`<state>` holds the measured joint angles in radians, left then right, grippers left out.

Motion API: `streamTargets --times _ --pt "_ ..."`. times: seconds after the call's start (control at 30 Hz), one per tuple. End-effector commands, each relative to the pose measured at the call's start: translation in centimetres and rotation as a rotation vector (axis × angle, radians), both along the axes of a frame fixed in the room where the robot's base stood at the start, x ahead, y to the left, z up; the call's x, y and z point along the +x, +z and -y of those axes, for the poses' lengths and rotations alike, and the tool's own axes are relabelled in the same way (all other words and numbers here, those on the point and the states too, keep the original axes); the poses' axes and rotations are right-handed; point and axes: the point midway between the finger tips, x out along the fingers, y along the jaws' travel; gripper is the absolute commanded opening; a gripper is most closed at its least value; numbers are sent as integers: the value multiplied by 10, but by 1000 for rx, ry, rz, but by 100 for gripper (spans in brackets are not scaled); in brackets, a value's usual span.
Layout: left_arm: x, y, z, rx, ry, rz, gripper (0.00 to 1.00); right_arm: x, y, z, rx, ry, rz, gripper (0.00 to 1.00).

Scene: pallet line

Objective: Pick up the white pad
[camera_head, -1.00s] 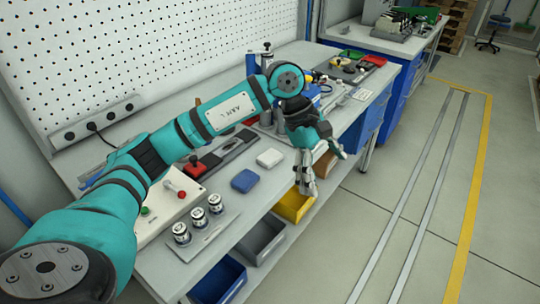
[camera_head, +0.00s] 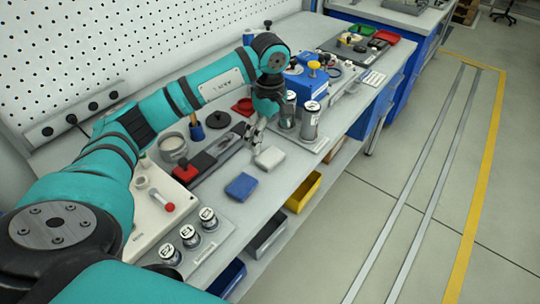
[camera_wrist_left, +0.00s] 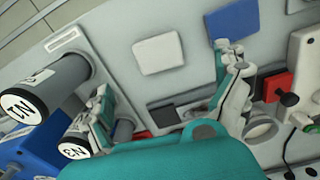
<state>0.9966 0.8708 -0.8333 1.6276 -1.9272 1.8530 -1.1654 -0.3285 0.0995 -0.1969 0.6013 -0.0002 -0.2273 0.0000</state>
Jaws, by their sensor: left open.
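The white pad (camera_head: 269,158) lies flat on the grey workbench (camera_head: 262,205), just right of and beyond a blue pad (camera_head: 241,186). In the left wrist view the white pad (camera_wrist_left: 158,54) shows whole, with the blue pad (camera_wrist_left: 234,22) to its right. My left gripper (camera_head: 254,137) is low over the bench, just left of and behind the white pad in the head view. Its fingers (camera_wrist_left: 168,78) are spread and hold nothing; the white pad appears ahead of the gap between them. My right gripper is not in view.
Two labelled metal cylinders (camera_head: 310,121) stand close to the right of the gripper. Several small labelled jars (camera_head: 188,236) stand at the near end. A black-and-grey fixture with a red block (camera_head: 186,172) lies left of the pads. A yellow bin (camera_head: 303,191) hangs below the bench edge.

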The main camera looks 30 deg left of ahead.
Motion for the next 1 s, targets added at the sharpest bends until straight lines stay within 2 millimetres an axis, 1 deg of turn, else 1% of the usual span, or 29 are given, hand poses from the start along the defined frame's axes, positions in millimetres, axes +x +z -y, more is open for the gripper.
streamTargets --times 0.1,0.2,0.3,0.33,0.47,0.53,0.63,0.77,0.9,0.93,1.0 --pt "0 -17 1 -2 0 -2 99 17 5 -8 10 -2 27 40" --pt "0 -25 0 -1 0 0 99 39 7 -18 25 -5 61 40" --pt "0 -30 0 -1 1 0 99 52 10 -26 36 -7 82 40" --pt "0 -33 0 -1 1 -1 99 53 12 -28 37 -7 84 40" --pt "0 -52 0 -2 1 -5 99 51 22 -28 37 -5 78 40" --pt "1 -63 0 -2 0 -3 99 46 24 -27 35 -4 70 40" --pt "1 -74 -1 -2 0 -1 99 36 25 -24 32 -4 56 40" --pt "2 -80 -1 -1 -1 2 99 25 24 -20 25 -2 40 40" --pt "2 -80 -1 -1 -1 2 99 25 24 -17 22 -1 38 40" --pt "2 -80 -1 -1 -1 2 98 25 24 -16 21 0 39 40" --pt "2 -80 -1 -1 0 2 89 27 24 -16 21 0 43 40"
